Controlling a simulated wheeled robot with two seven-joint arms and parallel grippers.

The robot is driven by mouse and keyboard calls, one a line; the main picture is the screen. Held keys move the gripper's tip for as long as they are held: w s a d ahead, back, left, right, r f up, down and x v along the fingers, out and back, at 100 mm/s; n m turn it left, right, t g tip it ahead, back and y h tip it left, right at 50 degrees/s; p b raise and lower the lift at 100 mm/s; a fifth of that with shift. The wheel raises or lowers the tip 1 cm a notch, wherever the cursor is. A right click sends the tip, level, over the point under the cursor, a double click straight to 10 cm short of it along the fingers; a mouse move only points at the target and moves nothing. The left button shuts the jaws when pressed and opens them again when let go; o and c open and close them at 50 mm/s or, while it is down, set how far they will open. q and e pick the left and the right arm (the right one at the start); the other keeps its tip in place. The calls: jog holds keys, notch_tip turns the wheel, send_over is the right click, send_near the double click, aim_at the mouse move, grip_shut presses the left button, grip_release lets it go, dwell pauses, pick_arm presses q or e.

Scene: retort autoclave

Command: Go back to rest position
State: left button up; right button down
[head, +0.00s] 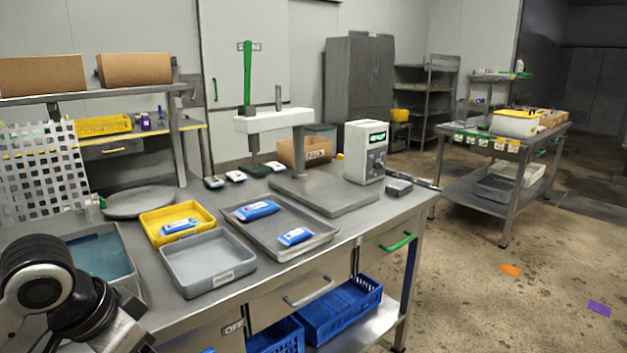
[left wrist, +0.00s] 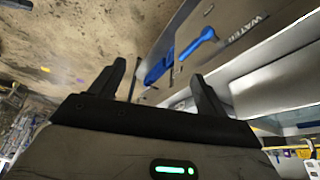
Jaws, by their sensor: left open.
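My left arm comes in at the lower left of the head view, in front of the bench; its fingertips are not clearly seen there. In the left wrist view my left gripper (left wrist: 160,82) shows its two dark fingers apart with nothing between them. Beyond the fingers are the floor and a grey panel (left wrist: 225,50) marked WATER with a blue handle (left wrist: 197,42). My right gripper is not in view.
The steel bench holds a yellow tray (head: 150,232), an empty grey tray (head: 208,284), a larger tray (head: 318,240) with blue-and-white pouches, and a green-handled press (head: 270,120). A water-filled basin (head: 130,270) is near my arm. Floor to the right is mostly clear.

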pick_arm(q)
jog(key=s+d+f+n+t+h+b, duration=0.35)
jog(key=d+f, duration=0.85)
jog(key=f, duration=0.4)
jog(key=s+a+f+t+y+p, duration=0.1)
jog(key=s+a+f+t+y, duration=0.1)
jog(key=s+f, duration=0.5)
jog(key=shift+s+a+f+n+t, duration=0.15)
jog(key=shift+s+a+n+t, duration=0.25)
jog(key=shift+s+t, duration=0.45)
jog(key=shift+s+y, duration=0.15)
jog(key=shift+y, duration=0.1)
